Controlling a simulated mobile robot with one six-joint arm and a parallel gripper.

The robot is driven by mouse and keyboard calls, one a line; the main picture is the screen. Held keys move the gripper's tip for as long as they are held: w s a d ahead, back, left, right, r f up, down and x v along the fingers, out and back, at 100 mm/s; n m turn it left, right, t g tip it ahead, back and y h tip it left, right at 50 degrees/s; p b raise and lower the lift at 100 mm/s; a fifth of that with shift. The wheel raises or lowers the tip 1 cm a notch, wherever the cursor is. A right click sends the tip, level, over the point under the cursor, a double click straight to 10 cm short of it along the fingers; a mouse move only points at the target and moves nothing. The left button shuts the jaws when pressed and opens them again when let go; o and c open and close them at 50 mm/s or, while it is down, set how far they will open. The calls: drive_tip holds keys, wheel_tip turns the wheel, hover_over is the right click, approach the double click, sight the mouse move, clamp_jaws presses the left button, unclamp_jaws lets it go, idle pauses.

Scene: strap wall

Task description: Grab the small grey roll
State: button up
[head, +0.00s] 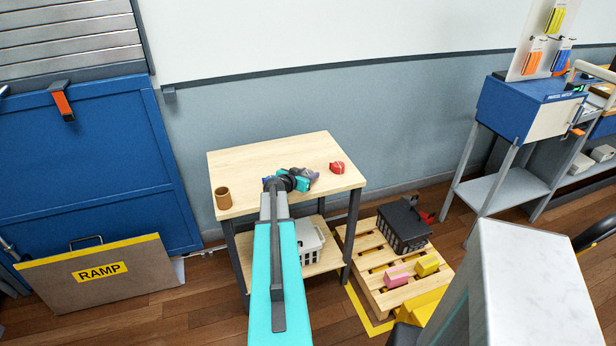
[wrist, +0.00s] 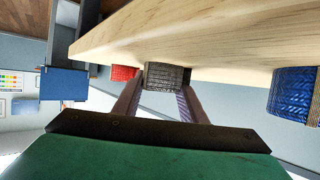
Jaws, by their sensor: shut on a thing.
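The small grey roll (wrist: 166,76) is dark and ribbed in the wrist view. It is at the light wooden tabletop (wrist: 200,40), between the two fingers of my gripper (wrist: 160,86), which is shut on it. I cannot tell whether the roll still touches the wood. In the head view my gripper (head: 304,176) is low over the right half of the table (head: 260,158), and the arm and gripper mostly hide the roll there.
A red roll (head: 337,167) lies right of my gripper; it also shows in the wrist view (wrist: 124,72). A blue roll (wrist: 294,91) is on the other side. A brown cup (head: 223,199) stands at the table's left edge. A pallet (head: 376,262) with a dark crate (head: 404,226) is at right.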

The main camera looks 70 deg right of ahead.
sight(308, 173)
drive_tip(key=shift+r, duration=0.15)
drive_tip(key=shift+r+b, duration=0.5)
drive_tip(key=shift+r, duration=0.25)
drive_tip(key=shift+r+b, duration=0.45)
drive_tip(key=shift+r, duration=0.45)
drive_tip(key=s+a+r+b, duration=0.1)
drive_tip(key=s+a+b, duration=0.1)
drive_tip(key=a, duration=1.1)
drive_tip(key=shift+s+r+b, duration=0.25)
drive_tip(key=shift+s+b, duration=0.1)
drive_tip(key=shift+s, duration=0.5)
drive_tip(key=p, duration=0.5)
drive_tip(key=shift+s+a+r, duration=0.15)
drive_tip(key=shift+a, duration=0.15)
drive_tip(key=a+p, duration=0.1)
drive_tip(key=p, duration=0.3)
drive_tip(key=shift+s+a+p, duration=0.1)
drive_tip(key=shift+s+p, duration=0.05)
drive_tip(key=shift+p, duration=0.25)
